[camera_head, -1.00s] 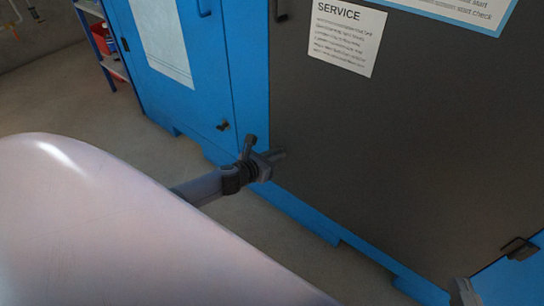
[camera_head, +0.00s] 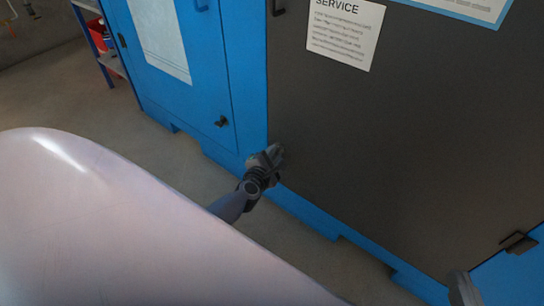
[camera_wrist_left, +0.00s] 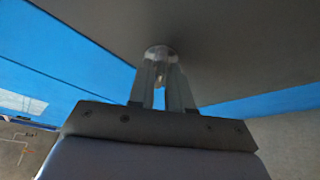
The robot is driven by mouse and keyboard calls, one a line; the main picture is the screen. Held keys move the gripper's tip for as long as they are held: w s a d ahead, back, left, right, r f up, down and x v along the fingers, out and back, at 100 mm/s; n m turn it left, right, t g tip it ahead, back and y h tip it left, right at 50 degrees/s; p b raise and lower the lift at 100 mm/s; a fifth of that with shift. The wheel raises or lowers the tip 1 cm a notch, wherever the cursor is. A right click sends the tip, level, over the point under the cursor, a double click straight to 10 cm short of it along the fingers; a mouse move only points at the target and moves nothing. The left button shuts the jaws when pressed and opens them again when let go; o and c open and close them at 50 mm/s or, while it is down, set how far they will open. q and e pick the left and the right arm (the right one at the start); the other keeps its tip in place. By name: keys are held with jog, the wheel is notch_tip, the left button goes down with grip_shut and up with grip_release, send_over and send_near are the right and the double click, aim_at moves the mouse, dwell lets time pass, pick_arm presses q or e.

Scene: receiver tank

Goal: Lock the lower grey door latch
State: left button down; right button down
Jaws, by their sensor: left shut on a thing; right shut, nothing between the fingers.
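The grey door (camera_head: 400,140) stands closed-looking in the blue cabinet front. My left gripper (camera_head: 273,153) is at the lower left edge of this door. In the left wrist view its two fingers (camera_wrist_left: 162,80) are shut on a rounded, pale grey piece, the lower latch (camera_wrist_left: 160,51), against the door face. In the head view the gripper mostly hides this latch, so its exact angle cannot be told. My right gripper (camera_head: 462,288) shows only partly at the bottom right, shut and apart from the latch.
An upper latch (camera_head: 278,8) sits higher on the grey door's left edge. A dark latch (camera_head: 221,121) is on the blue door to the left. A black handle (camera_head: 518,242) is at lower right. Clear floor (camera_head: 100,120) lies in front.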

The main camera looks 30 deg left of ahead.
pick_arm(q)
jog(key=shift+d+f+m+t+y, duration=0.15)
jog(key=shift+m+t+y, duration=0.4)
jog(key=shift+m, duration=1)
jog(key=shift+f+m+t+y, duration=0.15)
jog(key=shift+m+t+y, duration=0.4)
jog(key=shift+m, duration=1)
jog(key=c, duration=1.2)
grip_release()
